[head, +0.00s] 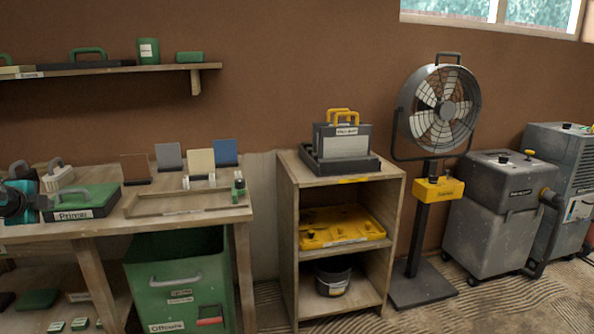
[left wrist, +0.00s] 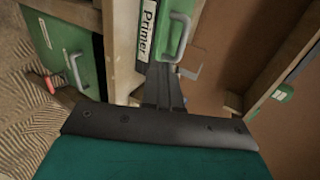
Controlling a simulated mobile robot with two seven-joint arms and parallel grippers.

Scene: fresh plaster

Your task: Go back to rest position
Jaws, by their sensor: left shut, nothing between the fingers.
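My left gripper (head: 30,205) is at the left edge of the head view, teal and dark, just left of the green Primer box (head: 95,199) on the workbench (head: 190,220). In the left wrist view its dark fingers (left wrist: 160,75) are together with nothing between them. There the Primer box (left wrist: 172,35) with its grey handle shows beyond the fingertips; I cannot tell the exact gap. My right gripper is in neither view.
A wooden frame tray (head: 160,203) and coloured sample boards (head: 200,162) stand on the bench. A green Offcuts bin (head: 185,280) is below. A shelf unit (head: 290,235), a fan (head: 440,110) and grey machines (head: 500,200) stand to the right. A wall shelf (head: 110,70) hangs above.

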